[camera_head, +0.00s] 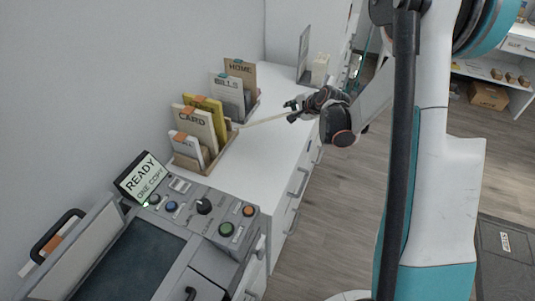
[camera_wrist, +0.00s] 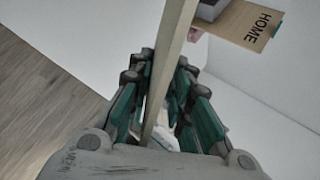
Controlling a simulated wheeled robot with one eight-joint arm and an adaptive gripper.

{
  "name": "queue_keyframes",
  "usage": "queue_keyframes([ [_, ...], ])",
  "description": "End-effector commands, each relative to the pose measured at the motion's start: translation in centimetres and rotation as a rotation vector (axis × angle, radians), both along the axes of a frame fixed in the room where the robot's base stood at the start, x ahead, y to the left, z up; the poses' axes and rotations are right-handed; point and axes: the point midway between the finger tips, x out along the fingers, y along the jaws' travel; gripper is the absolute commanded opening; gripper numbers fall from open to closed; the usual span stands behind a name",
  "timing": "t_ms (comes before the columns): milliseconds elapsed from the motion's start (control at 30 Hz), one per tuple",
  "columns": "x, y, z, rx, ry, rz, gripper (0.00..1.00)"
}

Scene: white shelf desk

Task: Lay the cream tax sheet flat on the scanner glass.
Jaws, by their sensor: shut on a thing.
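My gripper (camera_head: 291,108) is over the right side of the white desk, shut on a thin cream sheet (camera_head: 265,120) seen nearly edge-on. The sheet extends left from the fingers toward the card holder; I cannot tell if its far end touches anything. In the wrist view the sheet (camera_wrist: 173,35) is a pale strip running between the teal-padded fingers (camera_wrist: 163,70). Its printed face is not visible. The scanner (camera_head: 210,215) is at the front left, with its dark glass (camera_head: 125,268) bare and its lid (camera_head: 65,258) raised on the left.
A wooden holder (camera_head: 222,158) with CARD and yellow folders stands behind the scanner. Another holder with a HOME folder (camera_head: 241,72) and a grey folder is farther back. A small READY screen (camera_head: 141,177) stands at the scanner's back edge. The desk top (camera_head: 270,150) right of the holders is clear.

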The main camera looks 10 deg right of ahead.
Motion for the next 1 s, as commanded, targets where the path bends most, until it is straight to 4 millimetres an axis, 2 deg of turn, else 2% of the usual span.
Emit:
queue_keyframes([
  [167, 0.0, 0.1, -1.3, 0.012, 0.003, 0.001, 0.0],
  [700, 0.0, 0.1, -8.2, 0.009, 0.002, 0.001, 0.0],
  [1000, 0.0, 0.1, -9.9, 0.009, 0.002, 0.001, 0.0],
])
